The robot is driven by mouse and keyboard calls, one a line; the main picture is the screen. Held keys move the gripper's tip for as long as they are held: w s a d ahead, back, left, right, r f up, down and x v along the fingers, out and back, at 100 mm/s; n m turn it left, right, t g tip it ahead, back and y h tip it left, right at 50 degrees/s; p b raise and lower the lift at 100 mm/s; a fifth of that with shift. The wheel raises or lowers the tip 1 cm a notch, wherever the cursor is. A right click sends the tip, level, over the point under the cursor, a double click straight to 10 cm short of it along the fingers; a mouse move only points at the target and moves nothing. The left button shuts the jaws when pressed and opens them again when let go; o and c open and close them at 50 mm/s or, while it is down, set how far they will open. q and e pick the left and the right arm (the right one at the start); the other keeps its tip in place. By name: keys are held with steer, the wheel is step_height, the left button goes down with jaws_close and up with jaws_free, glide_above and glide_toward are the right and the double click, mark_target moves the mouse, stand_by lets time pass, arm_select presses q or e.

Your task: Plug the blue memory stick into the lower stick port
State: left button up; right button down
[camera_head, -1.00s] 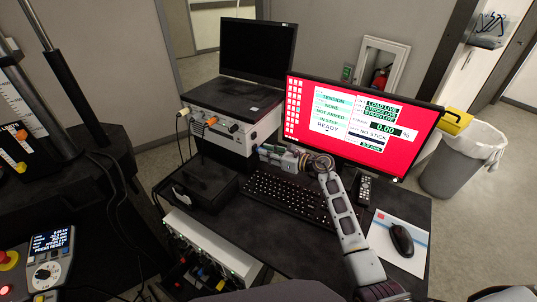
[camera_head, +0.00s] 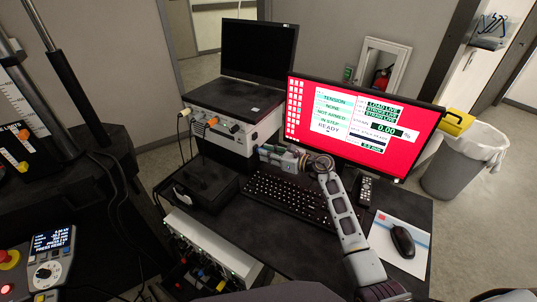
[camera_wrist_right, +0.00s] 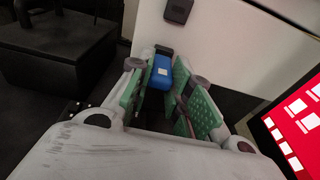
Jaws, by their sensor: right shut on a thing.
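My right gripper (camera_head: 262,152) reaches left to the front of the white instrument box under the laptop. In the right wrist view its green-padded fingers (camera_wrist_right: 165,84) are shut on the blue memory stick (camera_wrist_right: 159,68), which has a small white label. The stick's far end meets a dark piece (camera_wrist_right: 164,49) at the white panel, seemingly the lower port; how deep it sits is hidden. Another dark fitting (camera_wrist_right: 178,10) lies farther up the panel, apart from the stick. In the head view the stick is too small to make out. My left gripper is not in view.
The white box (camera_head: 230,122) carries an open laptop (camera_head: 258,50). A red-screened monitor (camera_head: 335,112) stands right of my gripper, close to my wrist. A keyboard (camera_head: 290,197), remote (camera_head: 365,190) and mouse (camera_head: 403,241) lie on the desk. A black box (camera_head: 205,185) stands below left.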

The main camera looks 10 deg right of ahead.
steer(key=c, duration=1.2)
jaws_free()
steer(key=shift+w+a, duration=0.15)
steer(key=shift+a, duration=0.05)
steer(key=shift+c, duration=0.2)
steer(key=o, duration=0.5)
steer(key=shift+d, duration=0.2)
steer(key=p+v, duration=0.1)
steer(key=v, duration=0.4)
steer(key=shift+a, duration=0.1)
steer(key=v, duration=1.2)
